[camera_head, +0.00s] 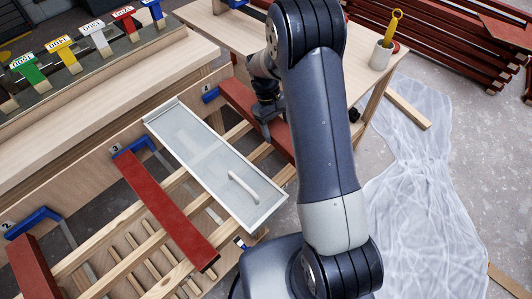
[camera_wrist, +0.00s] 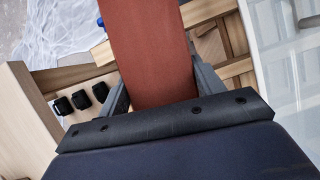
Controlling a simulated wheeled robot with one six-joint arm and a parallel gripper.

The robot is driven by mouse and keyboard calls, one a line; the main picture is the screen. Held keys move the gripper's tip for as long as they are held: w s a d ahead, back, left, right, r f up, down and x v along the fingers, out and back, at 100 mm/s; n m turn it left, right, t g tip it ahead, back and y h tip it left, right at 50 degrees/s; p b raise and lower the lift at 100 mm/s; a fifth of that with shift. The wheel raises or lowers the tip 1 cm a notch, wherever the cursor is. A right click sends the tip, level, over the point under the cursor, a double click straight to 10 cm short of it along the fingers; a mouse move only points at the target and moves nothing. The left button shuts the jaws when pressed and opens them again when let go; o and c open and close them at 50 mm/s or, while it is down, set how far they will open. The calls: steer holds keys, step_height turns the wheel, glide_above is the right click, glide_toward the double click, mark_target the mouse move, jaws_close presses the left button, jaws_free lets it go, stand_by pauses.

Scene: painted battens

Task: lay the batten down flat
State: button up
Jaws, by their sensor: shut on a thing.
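A red-painted batten (camera_head: 238,96) lies in my gripper (camera_head: 267,125), beyond the glazed panel in the head view. Its far end is beside a blue bracket (camera_head: 210,95); my arm hides part of its near end. In the wrist view the batten (camera_wrist: 150,50) runs away between my two fingers, its broad red face showing. The fingers are shut on its two edges. It looks roughly in line with the rack's slope, but I cannot tell whether its underside touches the rails (camera_head: 238,132).
A white-framed glazed panel with a handle (camera_head: 215,165) lies on the rack beside the held batten. Red battens lie at bracket 3 (camera_head: 165,205) and bracket 2 (camera_head: 32,268). A table (camera_head: 350,75) carries a cup with a yellow tool (camera_head: 382,53). Clear plastic sheeting (camera_head: 425,190) covers the floor at right.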

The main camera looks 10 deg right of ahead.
steer(key=shift+w+f+n+b, duration=0.1)
steer(key=shift+w+n+b, duration=0.4)
steer(key=shift+b, duration=1)
step_height(320, 180, down, 10)
steer(key=shift+s+b, duration=0.15)
steer(key=shift+b, duration=0.25)
steer(key=o, duration=1)
steer(key=v, duration=1.2)
steer(key=shift+s+a+p, duration=0.2)
steer(key=shift+a+p, duration=0.1)
steer(key=shift+p, duration=0.1)
